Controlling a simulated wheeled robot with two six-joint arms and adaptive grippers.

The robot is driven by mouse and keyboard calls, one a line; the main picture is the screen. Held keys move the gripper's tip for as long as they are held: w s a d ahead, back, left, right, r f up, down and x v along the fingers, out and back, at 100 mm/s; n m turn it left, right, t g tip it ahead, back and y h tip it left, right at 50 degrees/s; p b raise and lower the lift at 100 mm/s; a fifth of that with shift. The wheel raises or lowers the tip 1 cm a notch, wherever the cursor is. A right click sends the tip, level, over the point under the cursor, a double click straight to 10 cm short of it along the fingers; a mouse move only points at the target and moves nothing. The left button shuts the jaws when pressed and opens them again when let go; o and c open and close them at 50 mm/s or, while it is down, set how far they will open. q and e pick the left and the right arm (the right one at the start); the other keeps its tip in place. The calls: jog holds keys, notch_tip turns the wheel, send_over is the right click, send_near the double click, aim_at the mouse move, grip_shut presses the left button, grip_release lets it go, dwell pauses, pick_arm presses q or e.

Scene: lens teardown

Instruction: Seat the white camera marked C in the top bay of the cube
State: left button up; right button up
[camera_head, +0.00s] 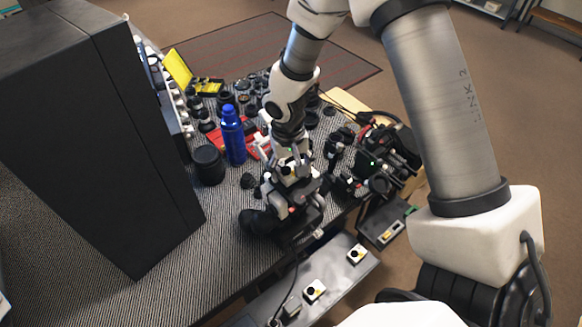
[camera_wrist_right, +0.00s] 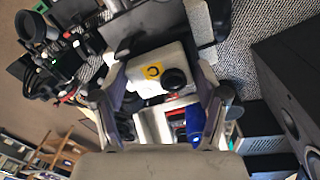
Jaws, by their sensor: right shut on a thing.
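My right gripper (camera_head: 291,178) hangs over the front part of the striped table, in the middle of the head view. In the right wrist view my right gripper (camera_wrist_right: 162,88) is shut on a white camera (camera_wrist_right: 140,82). That camera has a yellow label marked C and a black lens, and sits between both fingers. A dark flat surface (camera_wrist_right: 148,28) shows just beyond it; I cannot tell if they touch. Dark parts crowd below the gripper in the head view, and I cannot clearly make out the cube or its top bay. My left gripper is not in view.
A large black box (camera_head: 100,130) fills the left. A blue bottle (camera_head: 233,138) and a black cylinder (camera_head: 208,165) stand close left of my gripper. Dark equipment (camera_head: 375,165) crowds the right. More white cameras (camera_head: 315,291) (camera_head: 357,253) lie on a lower grey surface in front.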

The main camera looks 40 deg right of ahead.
jog(key=shift+f+b, duration=0.35)
jog(key=shift+f, duration=0.1)
jog(key=o, duration=1.2)
jog(key=shift+r, duration=0.1)
jog(key=r, duration=1.1)
jog(key=shift+a+r, duration=0.35)
jog(key=shift+r, duration=0.05)
